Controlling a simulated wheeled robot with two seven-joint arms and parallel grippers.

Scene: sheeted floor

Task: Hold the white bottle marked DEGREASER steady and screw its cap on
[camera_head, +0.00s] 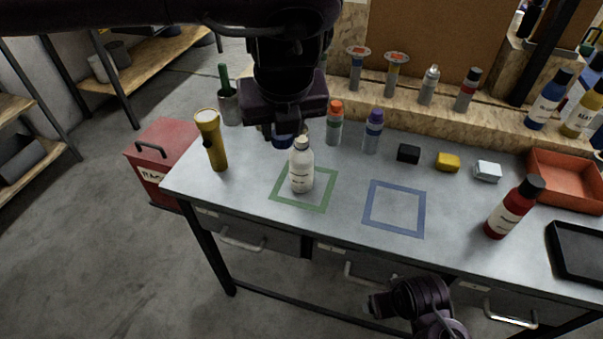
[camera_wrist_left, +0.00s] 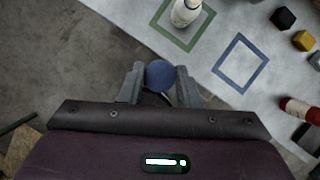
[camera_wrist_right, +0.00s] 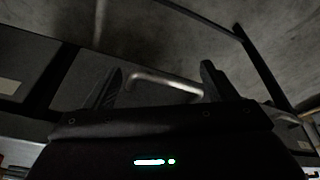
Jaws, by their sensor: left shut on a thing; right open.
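The white bottle (camera_head: 301,172) stands upright inside the green square outline on the bench, with no cap on its pale neck. Its label is too small to read. It also shows at the top of the left wrist view (camera_wrist_left: 185,12). My left gripper (camera_head: 281,137) is shut on a round blue cap (camera_wrist_left: 160,75), held behind and left of the bottle's neck in the head view, apart from it as seen in the left wrist view. My right gripper (camera_head: 374,305) is open and empty, low in front of the bench drawers, away from the bottle.
A blue square outline (camera_head: 369,207) right of the bottle is empty. A yellow flashlight (camera_head: 213,142) stands left; orange-topped (camera_head: 335,125) and purple-topped (camera_head: 373,133) bottles stand behind. A red bottle (camera_head: 510,211) stands right. A drawer handle (camera_wrist_right: 165,82) shows beyond my right fingers.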

